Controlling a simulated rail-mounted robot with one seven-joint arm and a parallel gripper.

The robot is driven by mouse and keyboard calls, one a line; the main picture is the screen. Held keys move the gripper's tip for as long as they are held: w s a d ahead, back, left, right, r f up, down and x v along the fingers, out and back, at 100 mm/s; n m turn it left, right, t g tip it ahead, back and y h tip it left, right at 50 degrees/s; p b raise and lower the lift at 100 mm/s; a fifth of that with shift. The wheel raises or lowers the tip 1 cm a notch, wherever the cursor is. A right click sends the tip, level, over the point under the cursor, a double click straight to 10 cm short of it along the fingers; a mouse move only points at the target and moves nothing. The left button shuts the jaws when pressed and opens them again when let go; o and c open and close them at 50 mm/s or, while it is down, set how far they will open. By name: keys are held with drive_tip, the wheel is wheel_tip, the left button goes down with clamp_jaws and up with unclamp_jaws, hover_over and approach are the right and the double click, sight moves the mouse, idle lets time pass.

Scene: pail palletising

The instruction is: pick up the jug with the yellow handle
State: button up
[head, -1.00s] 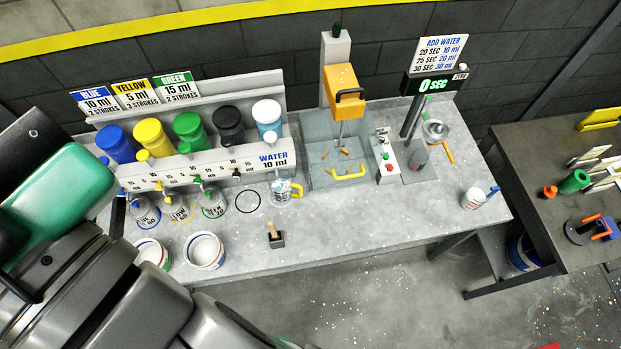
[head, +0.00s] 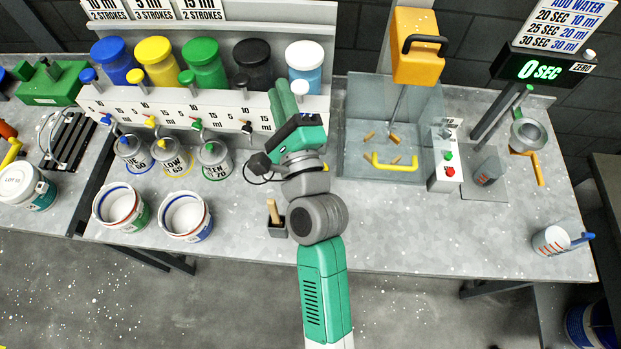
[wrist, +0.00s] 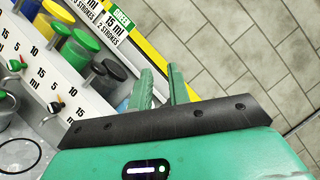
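Blue, yellow, green and black dispensers (head: 204,64) line the back. Labelled jugs stand below, with two white pails (head: 186,217) in front. A brush in a black holder (head: 277,222) is close beside my arm. A basin (head: 360,160) and a blue-handled jug (head: 550,241) are to the right.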

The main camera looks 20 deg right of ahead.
drive_tip(key=s+d+f+m+g+h+b, duration=0.1)
drive_tip(key=f+m, duration=0.4)
drive_tip(key=f, duration=0.6)
drive_tip(key=s+d+f+m+g+h+b, duration=0.1)
drive_tip(key=d+f+m+b, duration=0.3)
drive_tip(key=f, duration=0.7)
drive_tip(key=s+d+f+m+g+h+b, duration=0.1)
drive_tip(key=f+m, duration=0.5)
drive_tip(key=f, duration=0.6)
drive_tip(key=shift+s+d+f+g+h+b, duration=0.15)
drive_tip(key=shift+s+d+h+b, duration=0.1)
drive_tip(key=shift+d+h+b, duration=0.35)
drive_tip(key=shift+s+d+r+g+h+b, duration=0.15)
drive_tip(key=shift+s+d+h+b, duration=0.2)
drive_tip(key=shift+d+b, duration=0.3)
drive_tip(key=shift+x, duration=1.55)
drive_tip(key=b+x, duration=0.2)
drive_tip(key=x, duration=0.3)
drive_tip(key=shift+w, duration=0.1)
clamp_jaws()
